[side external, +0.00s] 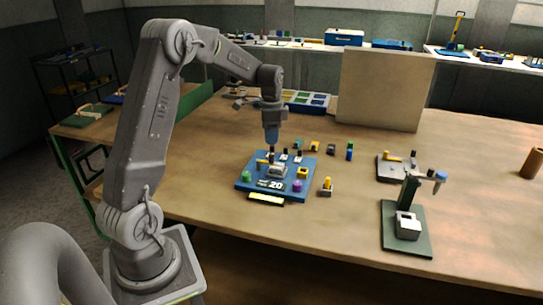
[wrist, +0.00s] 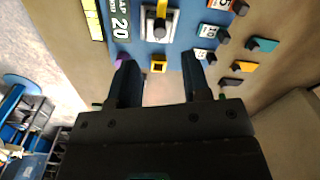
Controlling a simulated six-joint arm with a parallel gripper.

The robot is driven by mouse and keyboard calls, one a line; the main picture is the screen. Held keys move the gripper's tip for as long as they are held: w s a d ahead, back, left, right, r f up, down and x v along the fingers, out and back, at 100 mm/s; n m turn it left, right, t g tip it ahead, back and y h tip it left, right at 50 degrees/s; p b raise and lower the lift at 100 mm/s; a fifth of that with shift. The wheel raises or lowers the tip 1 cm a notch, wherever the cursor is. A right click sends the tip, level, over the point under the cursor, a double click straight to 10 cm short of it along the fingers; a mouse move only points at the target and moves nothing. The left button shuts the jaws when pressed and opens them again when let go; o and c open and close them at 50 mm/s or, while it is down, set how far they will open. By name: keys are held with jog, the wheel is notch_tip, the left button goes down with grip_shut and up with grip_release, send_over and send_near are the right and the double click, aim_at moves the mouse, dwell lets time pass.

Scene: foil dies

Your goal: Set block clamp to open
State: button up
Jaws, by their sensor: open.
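A blue board (side external: 243,184) lies on the table, marked "20", with several fittings on it. A pale grey block fitting (side external: 278,171) with a yellow part is near its middle; in the wrist view it shows at the top as a light plate with a dark block and yellow lever (wrist: 160,24). I take this for the block clamp, but its label is not clear and I cannot tell its setting. My gripper (wrist: 157,66) is open and empty, pointing down above the board (side external: 271,148). A yellow square fitting (wrist: 158,68) shows between the fingertips.
A green knob (side external: 247,176) and a purple knob (side external: 297,186) sit on the board; several numbered tags (wrist: 205,56) line one edge. Small coloured blocks (side external: 349,151) stand nearby. A green-based stand (side external: 407,238) is at right.

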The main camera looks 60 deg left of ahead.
aim_at(272, 156)
notch_tip(272, 156, down, 8)
dwell(0.5)
grip_shut()
